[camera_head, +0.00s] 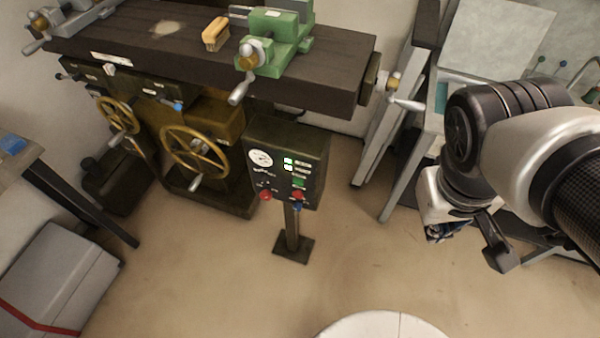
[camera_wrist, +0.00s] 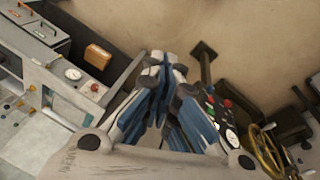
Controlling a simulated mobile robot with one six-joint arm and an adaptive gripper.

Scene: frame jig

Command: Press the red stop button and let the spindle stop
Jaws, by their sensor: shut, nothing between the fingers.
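The control box (camera_head: 318,150) stands on a post in front of the milling machine. Its face carries a round white gauge (camera_head: 260,157), small lit green displays (camera_head: 288,161), a red button (camera_head: 265,196) at the lower left and a second red control (camera_head: 298,194) at the lower right. I cannot tell which red one is the stop button. The wrist view shows red controls (camera_wrist: 210,100) and the gauge (camera_wrist: 232,138) to the right of the fingers. My gripper (camera_wrist: 164,65) is shut and empty, well right of the box in the head view. No spindle can be made out.
The machine table (camera_head: 320,75) carries a green vise (camera_head: 275,45) and overhangs behind the box. Brass handwheels (camera_head: 195,148) are left of the box. A grey case (camera_head: 60,280) stands at the lower left.

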